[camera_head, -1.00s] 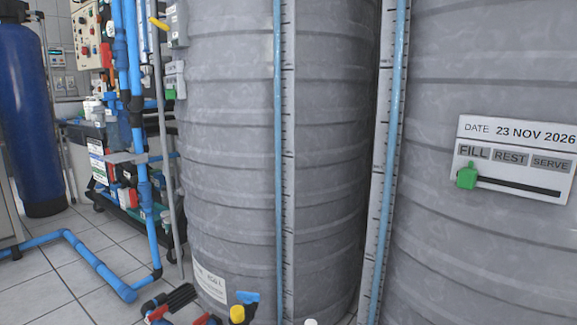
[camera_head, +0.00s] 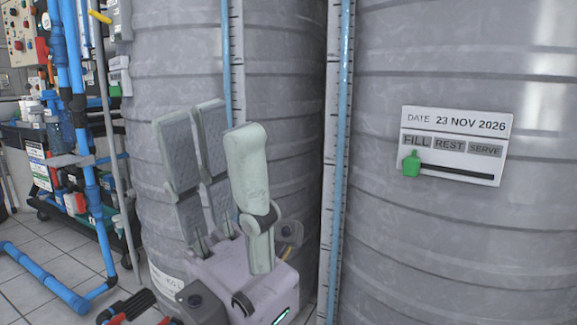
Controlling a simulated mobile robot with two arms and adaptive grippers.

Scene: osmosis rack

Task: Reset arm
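My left gripper (camera_head: 217,120) stands in the lower middle of the head view, its grey fingers pointing up from a pale body. Two fingers are on its left and one thicker finger is on its right, with a gap between them. It is open, and I see nothing held in it. It is in front of the left grey tank (camera_head: 280,60) and hides part of that tank and its level tube. My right gripper is not in view.
The right grey tank (camera_head: 440,260) bears a date panel (camera_head: 460,122) with a green slider (camera_head: 411,163) under FILL. A ruled gauge strip (camera_head: 333,200) runs between the tanks. Blue pipes (camera_head: 75,140) and an equipment cart stand at the left, with floor pipes (camera_head: 45,277) below.

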